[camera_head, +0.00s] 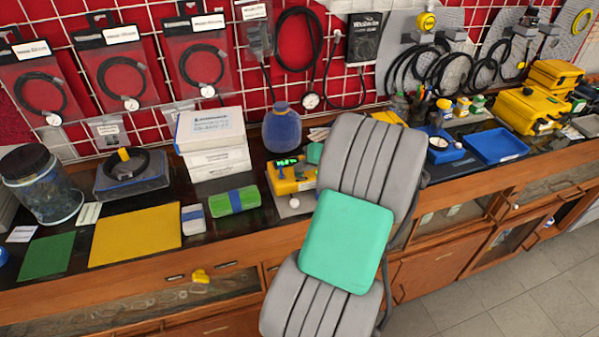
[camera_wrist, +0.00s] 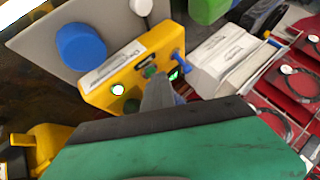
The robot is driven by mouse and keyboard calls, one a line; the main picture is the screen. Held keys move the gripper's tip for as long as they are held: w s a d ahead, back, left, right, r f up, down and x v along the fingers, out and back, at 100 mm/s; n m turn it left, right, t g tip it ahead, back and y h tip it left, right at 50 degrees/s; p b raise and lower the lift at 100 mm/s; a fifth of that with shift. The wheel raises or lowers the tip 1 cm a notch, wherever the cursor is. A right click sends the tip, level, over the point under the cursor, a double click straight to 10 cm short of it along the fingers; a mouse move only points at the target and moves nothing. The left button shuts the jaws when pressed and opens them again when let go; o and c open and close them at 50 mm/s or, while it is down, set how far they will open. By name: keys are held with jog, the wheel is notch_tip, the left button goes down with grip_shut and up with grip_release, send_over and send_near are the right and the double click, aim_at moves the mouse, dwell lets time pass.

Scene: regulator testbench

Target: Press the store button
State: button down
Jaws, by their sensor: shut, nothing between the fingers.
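A yellow device box (camera_wrist: 132,62) with a white label strip shows in the wrist view. It bears a bright white-and-green round button (camera_wrist: 118,89), a dark green button (camera_wrist: 150,71) and a blue knob (camera_wrist: 178,58) on its right. Which one is the store button I cannot read. My gripper (camera_wrist: 158,80) is shut and empty. Its grey fingertips are over the box's lower edge, close to the dark green button; I cannot tell whether they touch. In the head view the yellow box (camera_head: 281,185) stands on the counter, partly hidden by my arm, which also hides my fingertips.
White boxes (camera_head: 212,142) and a green-and-blue pack (camera_head: 234,201) stand left of the device. A blue jar (camera_head: 282,128) is behind it. Blue trays (camera_head: 496,144) and yellow cases (camera_head: 530,108) are at the right. Hoses hang on the red grid wall behind.

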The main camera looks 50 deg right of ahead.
aim_at(302, 176)
jog(key=shift+r+p, duration=0.7)
jog(key=shift+r, duration=0.2)
notch_tip(302, 176, up, 5)
jog(key=p, duration=0.3)
jog(key=shift+p, duration=0.4)
dwell(0.3)
